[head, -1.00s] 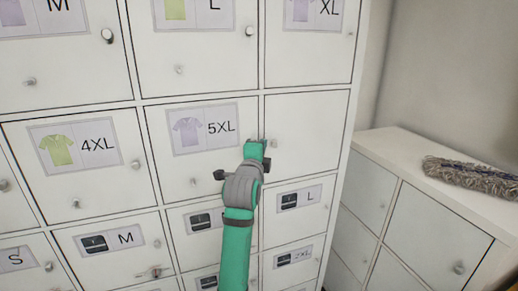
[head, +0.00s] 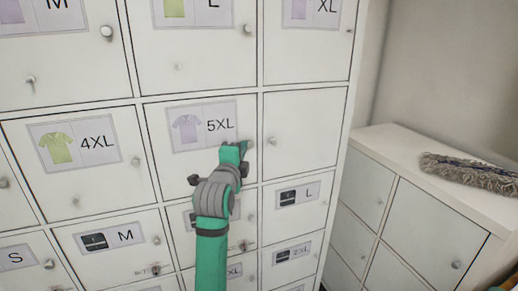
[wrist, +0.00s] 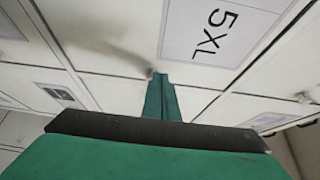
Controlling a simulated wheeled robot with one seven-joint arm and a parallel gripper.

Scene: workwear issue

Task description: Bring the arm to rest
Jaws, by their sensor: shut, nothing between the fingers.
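My green and grey arm reaches up from the bottom of the head view. I cannot tell whether the fingertips touch the door.
A white locker wall with round knobs and picture labels fills most of the view. The blank door (head: 305,130) right of 5XL is shut. A low white cabinet (head: 430,225) stands at the right with a grey mop head (head: 470,172) on top.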

